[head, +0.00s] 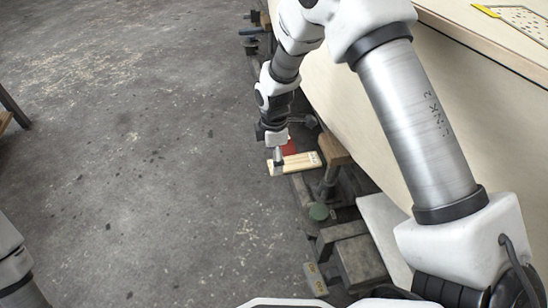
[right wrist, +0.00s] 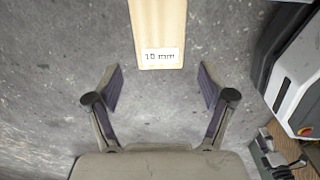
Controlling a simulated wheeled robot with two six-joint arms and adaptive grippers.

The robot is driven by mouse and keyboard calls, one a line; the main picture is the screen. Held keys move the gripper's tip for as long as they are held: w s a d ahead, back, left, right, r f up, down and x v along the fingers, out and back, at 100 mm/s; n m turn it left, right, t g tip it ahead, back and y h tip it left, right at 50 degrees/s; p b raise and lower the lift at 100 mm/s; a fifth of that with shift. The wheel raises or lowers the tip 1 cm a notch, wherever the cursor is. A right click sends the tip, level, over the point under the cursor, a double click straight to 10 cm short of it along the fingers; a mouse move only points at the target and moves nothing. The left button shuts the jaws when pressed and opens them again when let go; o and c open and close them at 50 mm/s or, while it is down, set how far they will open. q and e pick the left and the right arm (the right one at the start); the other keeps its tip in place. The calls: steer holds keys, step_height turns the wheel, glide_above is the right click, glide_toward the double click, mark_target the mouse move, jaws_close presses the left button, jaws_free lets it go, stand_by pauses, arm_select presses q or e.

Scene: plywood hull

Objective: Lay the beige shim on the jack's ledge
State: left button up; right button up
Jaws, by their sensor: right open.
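The beige shim (head: 297,162) is a flat pale wooden strip beside the hull's foot in the head view. In the right wrist view the shim (right wrist: 160,25) shows its near end, with a "10 mm" label. My right gripper (right wrist: 158,80) is open, one finger on each side of the line of the shim, with visible gaps to both. In the head view my right gripper (head: 278,162) is over the shim's left end. What supports the shim is hard to tell. The jack's ledge cannot be made out clearly among the supports. My left gripper is out of view.
The plywood hull (head: 335,85) rises at the right, with metal and wooden supports (head: 360,262) along its foot. A red part (head: 290,147) sits behind the shim, and a green round part (head: 319,212) stands nearer. The concrete floor (head: 130,150) at left is clear.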

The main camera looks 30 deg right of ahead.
step_height(320, 180, up, 10)
steer(key=p, duration=0.5)
steer(key=s+a+f+m, duration=0.1)
steer(key=s+f+m, duration=0.5)
steer(key=s+f, duration=0.65)
arm_select(q)
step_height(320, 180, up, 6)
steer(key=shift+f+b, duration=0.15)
steer(key=shift+b, duration=0.15)
arm_select(e)
steer(key=s+f+m, duration=0.3)
steer(key=s+m, duration=0.1)
steer(key=s, duration=0.4)
steer(key=s+f+m, duration=0.4)
steer(key=s+m, duration=0.1)
steer(key=s, duration=0.2)
steer(key=shift+s+m, duration=0.3)
steer(key=shift+s, duration=0.05)
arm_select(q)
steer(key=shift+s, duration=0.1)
arm_select(e)
steer(key=shift+a+f, duration=0.1)
steer(key=shift+f, duration=0.05)
